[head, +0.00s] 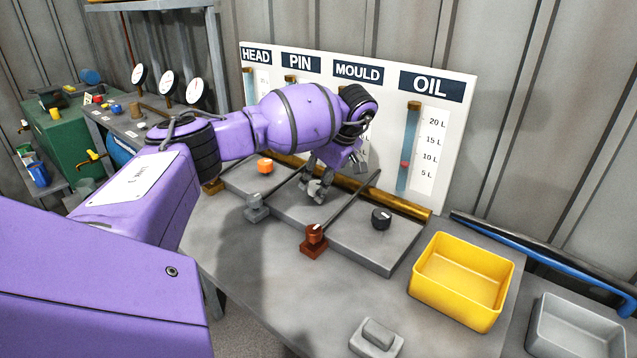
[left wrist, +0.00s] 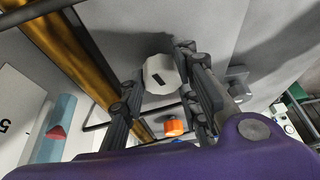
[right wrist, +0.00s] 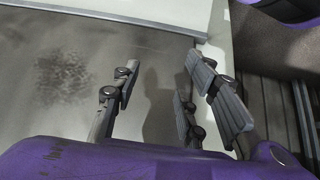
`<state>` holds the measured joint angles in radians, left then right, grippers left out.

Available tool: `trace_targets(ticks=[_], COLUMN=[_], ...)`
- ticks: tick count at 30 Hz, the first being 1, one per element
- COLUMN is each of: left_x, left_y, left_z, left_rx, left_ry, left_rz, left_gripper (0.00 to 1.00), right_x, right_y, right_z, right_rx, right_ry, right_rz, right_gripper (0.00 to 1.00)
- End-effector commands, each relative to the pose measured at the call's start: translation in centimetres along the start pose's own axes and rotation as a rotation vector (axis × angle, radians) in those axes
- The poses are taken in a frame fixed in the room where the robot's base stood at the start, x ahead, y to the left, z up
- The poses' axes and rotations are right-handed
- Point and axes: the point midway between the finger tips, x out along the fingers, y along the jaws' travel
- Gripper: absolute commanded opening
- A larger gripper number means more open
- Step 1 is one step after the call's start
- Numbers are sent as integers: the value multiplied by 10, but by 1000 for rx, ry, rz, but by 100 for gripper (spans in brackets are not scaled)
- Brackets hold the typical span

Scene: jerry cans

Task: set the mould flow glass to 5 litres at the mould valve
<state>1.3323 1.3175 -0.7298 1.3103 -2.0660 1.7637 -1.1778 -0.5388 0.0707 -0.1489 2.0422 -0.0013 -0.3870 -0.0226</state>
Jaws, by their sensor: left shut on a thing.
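My left gripper (head: 318,190) reaches down to the grey valve bench below the MOULD sign (head: 358,73). In the left wrist view its fingers (left wrist: 158,98) are shut on a pale round knob (left wrist: 160,72) with a dark mark on its top. In the head view the fingers mostly hide this knob. My arm covers most of the mould glass in the head view. The left wrist view shows a blue glass (left wrist: 60,112) with a red float (left wrist: 57,132) near a 5 mark; its sign is out of view. My right gripper (right wrist: 160,95) is open and empty.
An orange knob (head: 265,166) is left of the gripper, a black knob (head: 381,219) right. A grey handle (head: 257,207) and brown handle (head: 314,237) stand in front. The oil glass (head: 410,140) is clear of the arm. A yellow bin (head: 457,306) stands at right.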

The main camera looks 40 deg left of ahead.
Motion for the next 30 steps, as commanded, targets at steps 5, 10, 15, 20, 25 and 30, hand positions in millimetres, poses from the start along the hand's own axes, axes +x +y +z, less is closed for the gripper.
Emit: trace_targets(ticks=[5,10,15,20,25,30], left_x=[-5,-3,-3,-17,-52,-88], left_y=[5,4,3,3,3,4], left_z=[-1,-1,-1,-1,0,0], left_rx=[-4,-2,-2,-1,0,-1], left_ry=[-2,-1,-1,-1,-1,-2], left_rz=[21,14,11,11,14,15], left_gripper=[39,43,43,43,43,43], right_x=[2,3,0,0,0,0], right_y=[0,-1,1,1,0,0], right_z=[-5,-8,-3,-2,-2,-2], right_rx=[-1,-2,-3,-2,-1,-1], right_ry=[9,14,5,4,4,4], right_rz=[-1,-2,1,0,0,-1], right_gripper=[40,40,40,40,40,40])
